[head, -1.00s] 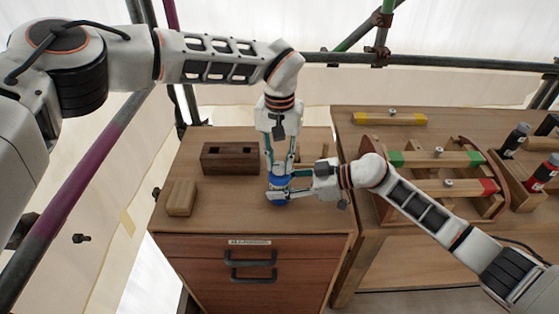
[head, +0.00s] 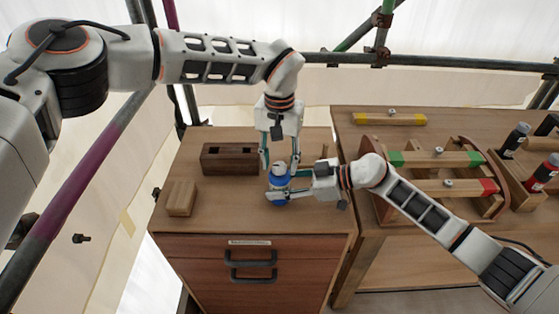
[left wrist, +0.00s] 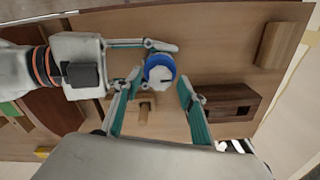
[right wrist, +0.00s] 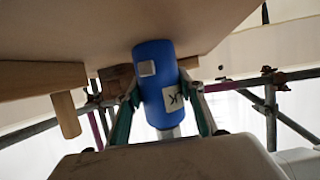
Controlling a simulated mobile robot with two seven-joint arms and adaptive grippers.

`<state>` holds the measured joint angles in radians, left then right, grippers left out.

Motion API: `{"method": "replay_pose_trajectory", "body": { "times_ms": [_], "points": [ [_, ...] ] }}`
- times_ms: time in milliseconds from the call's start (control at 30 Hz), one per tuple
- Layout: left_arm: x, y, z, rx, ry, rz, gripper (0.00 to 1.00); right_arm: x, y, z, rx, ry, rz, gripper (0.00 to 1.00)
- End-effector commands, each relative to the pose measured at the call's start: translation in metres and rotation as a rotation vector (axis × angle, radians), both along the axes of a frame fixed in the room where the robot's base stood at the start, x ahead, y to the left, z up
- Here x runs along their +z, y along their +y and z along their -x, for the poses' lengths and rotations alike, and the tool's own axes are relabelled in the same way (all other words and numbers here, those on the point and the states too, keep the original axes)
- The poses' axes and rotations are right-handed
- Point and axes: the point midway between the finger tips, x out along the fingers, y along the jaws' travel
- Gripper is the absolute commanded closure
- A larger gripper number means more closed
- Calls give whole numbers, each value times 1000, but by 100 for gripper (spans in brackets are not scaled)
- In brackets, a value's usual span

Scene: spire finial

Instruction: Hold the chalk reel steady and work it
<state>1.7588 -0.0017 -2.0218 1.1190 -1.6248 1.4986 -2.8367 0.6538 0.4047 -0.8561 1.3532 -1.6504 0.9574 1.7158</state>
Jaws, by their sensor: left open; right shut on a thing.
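The chalk reel (head: 277,185) is a blue cylinder with a pale cap, upright on the wooden cabinet top. It shows from above in the left wrist view (left wrist: 160,75) and with a pale label in the right wrist view (right wrist: 155,75). My right gripper (head: 291,187) is shut on the reel's body from the right side. My left gripper (head: 280,167) points down over the reel, open, with its fingers apart on either side of the cap. In the left wrist view its fingertips (left wrist: 158,80) seem clear of the cap. The reel's far side is hidden.
A dark slotted block (head: 230,158) stands behind left and a light wood block (head: 180,198) at the left. A small wooden piece (left wrist: 145,112) lies near the reel. The right bench holds a rack (head: 440,170) with coloured-end bars.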

Motion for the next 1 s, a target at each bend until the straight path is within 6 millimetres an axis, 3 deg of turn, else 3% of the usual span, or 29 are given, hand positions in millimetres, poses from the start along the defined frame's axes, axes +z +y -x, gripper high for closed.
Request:
{"method": "replay_pose_trajectory", "body": {
  "times_ms": [167, 700, 1000],
  "points": [
    [12, 0, -1, 1, -2, 1, 59, 0, 0, 0, 0, 0, 0, 86],
    [108, 0, -1, 1, -3, 1, 59, 0, 0, 0, 0, 0, 0, 86],
    [120, 0, 0, -1, 0, 0, 59, 0, 0, 0, 0, 0, 0, 86]
  ]
}}
